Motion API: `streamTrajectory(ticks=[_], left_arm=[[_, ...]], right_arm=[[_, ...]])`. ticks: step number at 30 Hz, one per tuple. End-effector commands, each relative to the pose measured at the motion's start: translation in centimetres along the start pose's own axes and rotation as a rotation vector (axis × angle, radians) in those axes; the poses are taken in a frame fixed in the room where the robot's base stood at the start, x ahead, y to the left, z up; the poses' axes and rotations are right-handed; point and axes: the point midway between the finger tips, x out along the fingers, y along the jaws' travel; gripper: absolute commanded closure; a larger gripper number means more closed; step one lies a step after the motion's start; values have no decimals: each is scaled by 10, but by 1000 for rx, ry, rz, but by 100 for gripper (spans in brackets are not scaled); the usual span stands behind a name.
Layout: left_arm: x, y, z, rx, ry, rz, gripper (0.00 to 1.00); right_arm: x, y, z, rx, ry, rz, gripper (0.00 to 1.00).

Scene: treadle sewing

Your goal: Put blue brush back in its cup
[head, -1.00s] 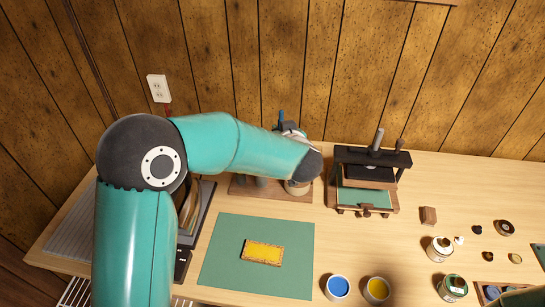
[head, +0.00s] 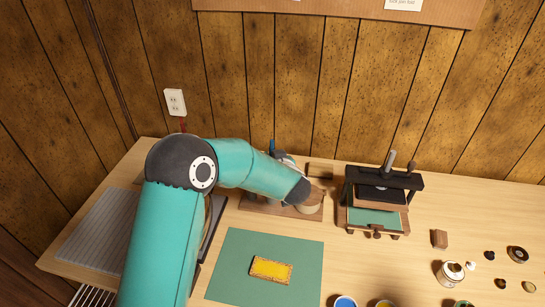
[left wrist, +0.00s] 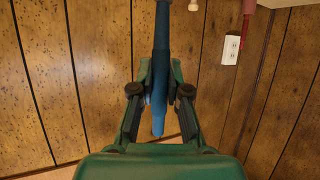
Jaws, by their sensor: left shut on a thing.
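My left gripper (left wrist: 160,75) is shut on the blue brush (left wrist: 158,112), whose blue handle runs upright between the fingers in the left wrist view. In the head view the tip of the blue brush (head: 272,146) stands up behind my left arm, and the left gripper (head: 283,157) is mostly hidden there. A pale cup (head: 309,205) shows partly below my left wrist on a wooden board (head: 270,208); my arm covers the rest. I cannot tell whether the brush is over a cup. My right gripper is not in view.
A black press (head: 377,195) stands right of the board. A green mat (head: 240,285) with a yellow block (head: 271,270) lies in front. Small jars (head: 449,273) sit at the right. The wood-panelled wall (head: 300,100) is close behind the table.

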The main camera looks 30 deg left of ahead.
Motion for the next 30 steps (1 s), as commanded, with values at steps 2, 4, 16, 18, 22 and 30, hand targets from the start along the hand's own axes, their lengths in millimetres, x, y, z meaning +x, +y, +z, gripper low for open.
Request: streamTrajectory(ticks=[2,4,16,18,22,30], left_arm=[[5,0,11,1,-1,-1,100],[7,0,18,1,-1,-1,100],[23,0,54,1,-1,0,100],[25,0,58,1,-1,0,100],[27,0,64,1,-1,0,100],[28,0,65,1,0,0,100]], right_arm=[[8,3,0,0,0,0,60],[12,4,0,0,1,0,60],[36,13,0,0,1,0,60],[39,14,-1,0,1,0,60],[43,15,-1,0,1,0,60],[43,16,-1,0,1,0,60]])
